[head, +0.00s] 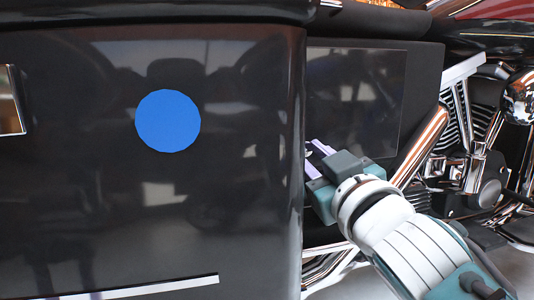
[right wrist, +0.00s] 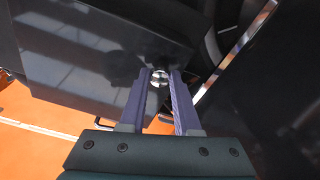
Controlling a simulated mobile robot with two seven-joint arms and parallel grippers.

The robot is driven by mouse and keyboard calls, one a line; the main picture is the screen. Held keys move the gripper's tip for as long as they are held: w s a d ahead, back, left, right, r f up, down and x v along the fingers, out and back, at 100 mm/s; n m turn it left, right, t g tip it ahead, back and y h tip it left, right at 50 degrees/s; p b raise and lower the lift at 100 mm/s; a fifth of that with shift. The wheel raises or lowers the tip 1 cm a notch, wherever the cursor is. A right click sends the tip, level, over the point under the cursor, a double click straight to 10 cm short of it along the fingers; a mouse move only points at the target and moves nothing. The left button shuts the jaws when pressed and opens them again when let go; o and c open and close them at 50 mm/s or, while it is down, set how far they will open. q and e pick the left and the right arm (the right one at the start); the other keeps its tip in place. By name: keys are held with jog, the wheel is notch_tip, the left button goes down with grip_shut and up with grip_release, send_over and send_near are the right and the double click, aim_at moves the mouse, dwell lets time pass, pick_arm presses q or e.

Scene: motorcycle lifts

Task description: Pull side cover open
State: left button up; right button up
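The side cover (head: 355,95) is a flat, glossy black panel between the large black case and the engine in the head view. It lies flat there with no visible gap. In the right wrist view a small round silver knob (right wrist: 160,77) sits between the fingertips of my right gripper (right wrist: 160,82). The fingers stand a little apart, one on each side of the knob; I cannot tell whether they press on it. In the head view my right gripper (head: 316,158) is at the cover's lower left, close to the case edge. My left gripper is out of view.
A large black case (head: 240,190) with a blue disc (head: 168,121) fills the left, right beside my right gripper. Chrome pipes (head: 425,140) and engine parts (head: 470,180) lie to the right. The orange floor (right wrist: 50,150) shows in the right wrist view.

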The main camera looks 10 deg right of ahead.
grip_shut()
dwell(0.9)
